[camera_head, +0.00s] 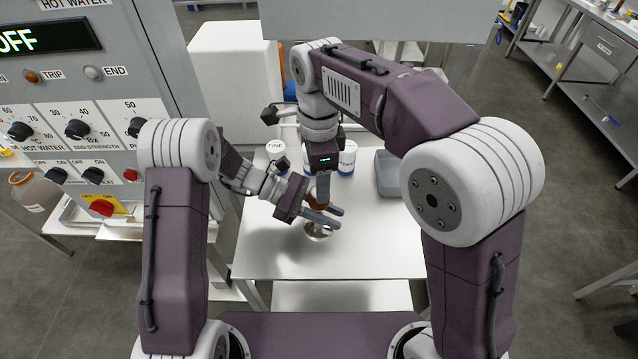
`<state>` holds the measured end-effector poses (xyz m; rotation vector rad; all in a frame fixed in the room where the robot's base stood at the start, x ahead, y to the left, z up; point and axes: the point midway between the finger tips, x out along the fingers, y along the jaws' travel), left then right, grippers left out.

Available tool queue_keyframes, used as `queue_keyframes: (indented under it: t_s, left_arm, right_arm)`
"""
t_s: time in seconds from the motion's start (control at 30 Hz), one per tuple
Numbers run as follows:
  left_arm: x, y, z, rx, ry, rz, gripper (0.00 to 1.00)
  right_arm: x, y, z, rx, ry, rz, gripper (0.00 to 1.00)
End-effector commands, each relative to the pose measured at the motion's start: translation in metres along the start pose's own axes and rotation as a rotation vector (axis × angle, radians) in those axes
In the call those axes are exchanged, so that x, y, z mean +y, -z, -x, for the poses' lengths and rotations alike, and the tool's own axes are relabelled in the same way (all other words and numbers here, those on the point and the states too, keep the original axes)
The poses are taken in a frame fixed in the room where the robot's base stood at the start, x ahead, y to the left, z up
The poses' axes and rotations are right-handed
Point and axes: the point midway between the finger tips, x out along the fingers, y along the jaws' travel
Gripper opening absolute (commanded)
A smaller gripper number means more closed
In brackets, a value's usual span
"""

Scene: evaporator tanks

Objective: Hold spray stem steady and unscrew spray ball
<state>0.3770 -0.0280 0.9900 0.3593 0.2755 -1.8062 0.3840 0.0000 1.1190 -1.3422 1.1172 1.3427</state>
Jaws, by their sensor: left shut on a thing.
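My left gripper (330,216) reaches in from the left over the white table, its grey fingers pointing right. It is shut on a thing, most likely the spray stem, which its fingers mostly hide. A shiny, rounded metal piece (318,233) shows just below those fingers; it may be the spray ball, but it is too small to be sure. My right gripper (325,190) comes down from above, close over the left fingers. A small brown part (312,198) shows between the two grippers. Whether the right jaws are open or shut is hidden.
White tubs (347,157) with blue bands and a grey tray (389,175) stand at the back of the white table (385,245). A control panel (80,120) with knobs stands close on the left. The table's front right is clear.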

Motion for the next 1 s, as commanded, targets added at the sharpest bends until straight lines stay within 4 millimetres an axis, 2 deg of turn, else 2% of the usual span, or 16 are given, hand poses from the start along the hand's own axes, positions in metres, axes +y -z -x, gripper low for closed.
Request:
queue_keyframes:
  t_s: [0.1, 0.27, 0.37, 0.7, 0.83, 1.0]
  left_arm:
    - [-0.001, 0.002, -0.001, 0.002, 0.002, 0.002, 0.0]
    - [-0.001, 0.002, -0.001, 0.002, 0.002, 0.002, 0.0]
    - [-0.001, 0.002, -0.001, 0.002, 0.002, 0.002, 0.0]
    - [-0.001, 0.001, -0.001, 0.002, 0.002, 0.002, 0.0]
    - [-0.001, 0.001, 0.0, 0.002, 0.002, 0.002, 0.0]
    - [-0.001, 0.002, -0.001, 0.002, 0.002, 0.002, 0.0]
  right_arm:
    - [-0.001, 0.0, 0.017, -0.001, 0.004, -0.14, 0.6]
    - [0.001, 0.0, 0.02, 0.0, -0.001, -0.186, 0.6]
    - [0.001, 0.0, 0.01, 0.001, -0.003, -0.185, 0.6]
    - [0.001, 0.0, -0.049, 0.002, -0.003, -0.183, 0.6]
    - [0.001, 0.0, -0.058, 0.001, -0.001, -0.183, 0.6]
    - [0.001, 0.0, -0.059, 0.0, 0.001, -0.183, 0.6]
